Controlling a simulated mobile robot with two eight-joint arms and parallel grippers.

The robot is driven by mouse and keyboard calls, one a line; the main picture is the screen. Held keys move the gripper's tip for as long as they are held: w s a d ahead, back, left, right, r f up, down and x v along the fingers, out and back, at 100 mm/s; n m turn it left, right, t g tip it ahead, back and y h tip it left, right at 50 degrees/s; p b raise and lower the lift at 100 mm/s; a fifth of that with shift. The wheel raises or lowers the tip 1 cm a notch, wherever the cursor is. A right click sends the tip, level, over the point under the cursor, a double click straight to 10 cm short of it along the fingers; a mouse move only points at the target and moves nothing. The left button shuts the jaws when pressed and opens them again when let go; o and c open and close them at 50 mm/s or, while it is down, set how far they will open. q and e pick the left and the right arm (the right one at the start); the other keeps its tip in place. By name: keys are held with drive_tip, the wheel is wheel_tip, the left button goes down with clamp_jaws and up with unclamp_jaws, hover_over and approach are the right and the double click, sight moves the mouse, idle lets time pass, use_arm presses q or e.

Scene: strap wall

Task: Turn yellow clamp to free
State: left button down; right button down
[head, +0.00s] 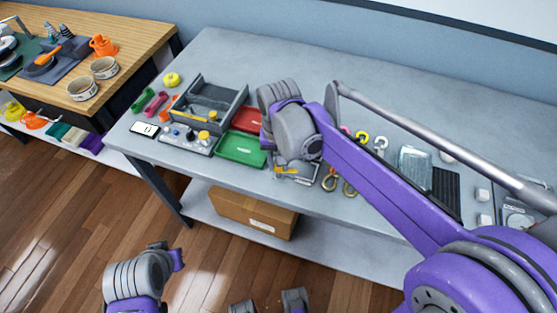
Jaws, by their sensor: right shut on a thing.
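The yellow clamp (287,172) shows as a small yellow piece on a grey metal fixture (302,177) near the front edge of the grey table. My right gripper (280,163) reaches down over it from behind my purple arm and is shut on the clamp. My wrist hides most of the fingers and the upper part of the fixture, so the exact angle of the clamp cannot be told.
Left of the fixture are a green tray (241,150), a red tray (247,119), a grey bin (205,103) and a panel with knobs (187,138). Right of it lie brass shackles (331,182), a clear box (414,163) and a black mat (446,188). The table's back is clear.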

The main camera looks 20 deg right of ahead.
drive_tip(key=shift+m, duration=1.7)
drive_tip(key=c, duration=0.6)
unclamp_jaws()
wheel_tip(320, 180, up, 11)
drive_tip(key=p, duration=0.1)
drive_tip(key=shift+f, duration=0.1)
drive_tip(key=s+d+f+n+t+p, duration=0.1)
drive_tip(key=s+d+f+n+t, duration=0.1)
drive_tip(key=s, duration=0.4)
drive_tip(key=shift+s+d+f+n+p, duration=0.4)
drive_tip(key=shift+d+f, duration=0.3)
drive_tip(key=shift+d, duration=0.15)
drive_tip(key=s+d+f+n+t, duration=0.1)
drive_tip(key=s+f, duration=0.1)
drive_tip(key=s+d+f+n+t, duration=0.1)
drive_tip(key=s+f, duration=0.1)
drive_tip(key=s, duration=0.1)
drive_tip(key=s+d+f+n+t+p, duration=0.1)
drive_tip(key=s+f, duration=0.1)
drive_tip(key=shift+s+f+n, duration=0.2)
drive_tip(key=shift+f+n, duration=0.15)
drive_tip(key=shift+n, duration=0.05)
